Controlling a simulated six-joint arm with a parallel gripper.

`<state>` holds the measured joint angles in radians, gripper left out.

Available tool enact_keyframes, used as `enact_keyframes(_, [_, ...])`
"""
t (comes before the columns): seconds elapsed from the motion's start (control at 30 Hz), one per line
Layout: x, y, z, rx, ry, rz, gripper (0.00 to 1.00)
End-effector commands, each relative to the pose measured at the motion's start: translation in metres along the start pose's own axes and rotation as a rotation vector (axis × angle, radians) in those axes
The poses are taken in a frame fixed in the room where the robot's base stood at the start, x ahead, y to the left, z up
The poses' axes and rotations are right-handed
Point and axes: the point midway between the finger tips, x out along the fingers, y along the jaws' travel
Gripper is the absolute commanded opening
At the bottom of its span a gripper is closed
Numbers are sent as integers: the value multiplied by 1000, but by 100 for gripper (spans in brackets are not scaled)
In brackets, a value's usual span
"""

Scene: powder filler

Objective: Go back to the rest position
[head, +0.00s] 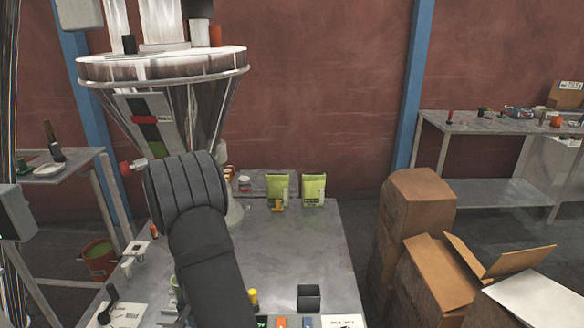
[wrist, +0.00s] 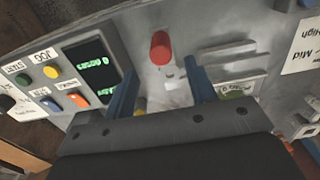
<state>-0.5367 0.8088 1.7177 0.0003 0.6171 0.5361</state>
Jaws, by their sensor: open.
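In the wrist view my gripper (wrist: 160,90) has its two blue fingers apart, with nothing seen held between them. It is close in front of the powder filler's control panel (wrist: 72,72), which shows upside down with a green-lit display (wrist: 95,68) and coloured buttons. A red cylindrical part (wrist: 160,47) stands out from grey metal just beyond the fingertips. In the head view the filler's steel hopper (head: 200,100) stands at the back left.
Two green bags (head: 278,190) (head: 314,189) stand at the back of the metal table (head: 290,245). A small black box (head: 309,297) sits near its front. Cardboard boxes (head: 415,215) are stacked at the right. The table's middle right is clear.

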Motion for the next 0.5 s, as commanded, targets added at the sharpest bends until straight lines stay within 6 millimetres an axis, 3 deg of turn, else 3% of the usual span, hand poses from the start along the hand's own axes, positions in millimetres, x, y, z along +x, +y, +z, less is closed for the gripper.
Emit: enact_keyframes(0.5, [85,0,0,0,-1,1,51])
